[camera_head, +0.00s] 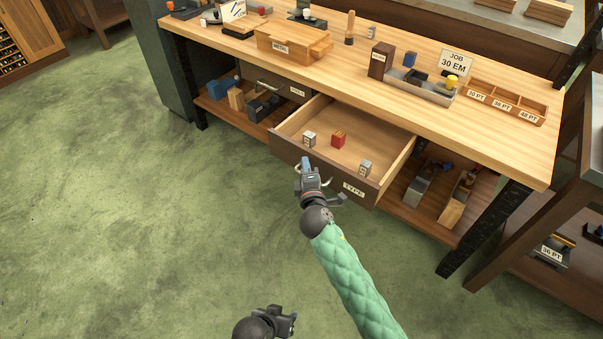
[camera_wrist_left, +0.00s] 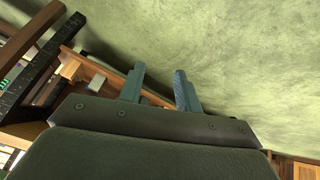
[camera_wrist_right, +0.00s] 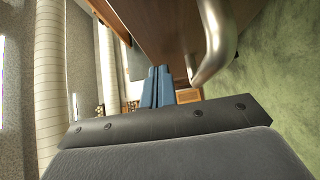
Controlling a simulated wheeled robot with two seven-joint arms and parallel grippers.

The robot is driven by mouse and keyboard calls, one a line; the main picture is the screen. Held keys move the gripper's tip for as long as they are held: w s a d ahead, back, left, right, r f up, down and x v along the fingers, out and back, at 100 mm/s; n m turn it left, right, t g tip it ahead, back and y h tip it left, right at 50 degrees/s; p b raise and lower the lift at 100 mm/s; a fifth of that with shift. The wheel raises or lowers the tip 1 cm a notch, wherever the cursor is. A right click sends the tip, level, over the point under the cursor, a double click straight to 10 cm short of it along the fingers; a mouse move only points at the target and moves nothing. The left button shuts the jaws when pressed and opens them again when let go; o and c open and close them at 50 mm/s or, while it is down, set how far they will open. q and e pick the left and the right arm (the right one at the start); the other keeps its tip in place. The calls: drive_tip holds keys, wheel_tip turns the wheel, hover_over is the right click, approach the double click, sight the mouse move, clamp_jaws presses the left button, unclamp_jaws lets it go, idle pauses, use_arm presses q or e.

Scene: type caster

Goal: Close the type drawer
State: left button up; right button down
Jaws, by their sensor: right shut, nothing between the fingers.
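The type drawer (camera_head: 283,141), labelled TYPE, stands pulled out from under the wooden workbench. Two pale type blocks (camera_head: 309,139) (camera_head: 365,168) and a red block (camera_head: 338,141) stand inside it. My right gripper (camera_head: 306,164) is shut and empty at the drawer's front, left of the label. In the right wrist view its fingers (camera_wrist_right: 158,88) are together beside the metal drawer handle (camera_wrist_right: 216,42); I cannot tell whether they touch the drawer. My left gripper (camera_head: 293,322) is low over the floor, away from the drawer. Its fingers are apart and empty in the left wrist view (camera_wrist_left: 160,90).
The workbench top (camera_head: 350,62) carries a wooden case (camera_head: 290,42), a metal tray (camera_head: 418,88) and a divided wooden box (camera_head: 505,103). A closed drawer (camera_head: 276,80) is left of the open one. A lower shelf (camera_head: 440,206) holds tools. The green floor in front is clear.

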sight(343, 136)
drive_tip(key=shift+w+d, duration=0.25)
drive_tip(key=shift+w, duration=0.15)
use_arm(q)
drive_tip(key=shift+r, duration=0.4)
use_arm(e)
drive_tip(key=shift+w+d, duration=0.1)
